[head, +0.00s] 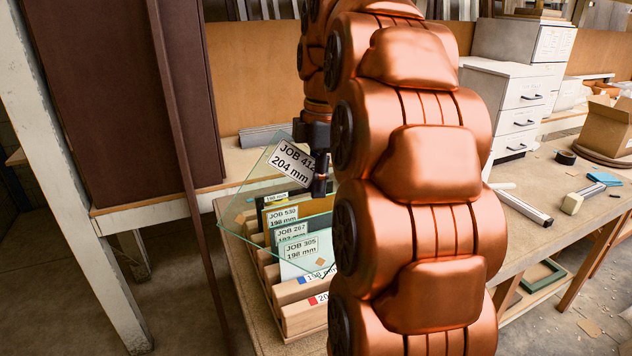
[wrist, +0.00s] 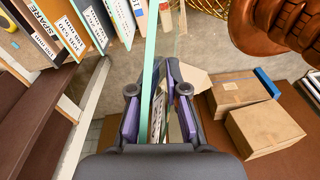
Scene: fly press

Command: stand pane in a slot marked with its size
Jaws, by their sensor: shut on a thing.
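My gripper (head: 318,172) is shut on a clear glass pane (head: 240,200) whose label reads JOB 412, 204 mm. The pane is tilted in the head view, above and in front of the wooden slotted rack (head: 302,318). In the wrist view, the pane's green edge (wrist: 149,60) runs between the purple pads of my gripper (wrist: 158,115). The rack holds several upright panes labelled JOB 530, JOB 267 and JOB 305 (head: 300,250). Its front slot tags show 198 mm with blue and one starting 20 with red (head: 319,299); the rest is hidden behind my arm.
A dark brown panel (head: 120,80) and white post stand at left. The wrist view shows cardboard boxes (wrist: 262,130) right of the gripper.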

